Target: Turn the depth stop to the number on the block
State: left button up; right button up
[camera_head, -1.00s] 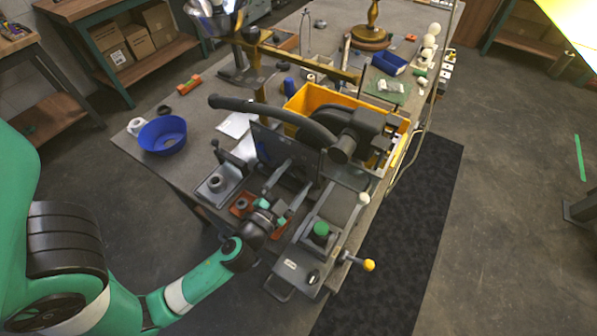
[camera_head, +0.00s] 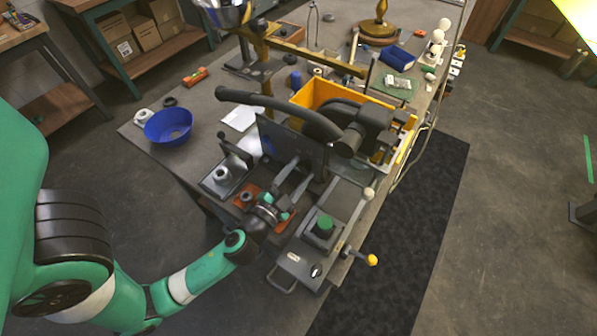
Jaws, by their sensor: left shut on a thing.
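My left gripper (camera_head: 303,171) reaches in from the lower left, its two long grey fingers at the lower front of the dark machine (camera_head: 345,125) with the curved black handle. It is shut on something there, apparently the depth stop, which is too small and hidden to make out. A grey block (camera_head: 303,262) stands at the table's front, to the right of my left wrist, with a white label too small to read. My right gripper is not in view.
A lever with a yellow ball (camera_head: 372,260) sticks out at the table's right edge. An orange tray (camera_head: 250,194) lies close to my left gripper. A blue bowl (camera_head: 168,125) stands left, a yellow bin (camera_head: 318,92) behind the machine.

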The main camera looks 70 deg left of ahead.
pick_arm(q)
jog(key=m+p, duration=0.1)
jog(key=m, duration=0.4)
jog(key=m+p, duration=0.1)
jog(key=m, duration=0.4)
jog(key=shift+d+r, duration=0.1)
jog(key=m+p, duration=0.1)
jog(key=m, duration=0.3)
jog(key=shift+w+p, duration=0.1)
jog(key=shift+p, duration=0.2)
jog(key=m+p, duration=0.1)
jog(key=m, duration=0.4)
jog(key=o, duration=1.4)
jog(key=shift+c, duration=0.2)
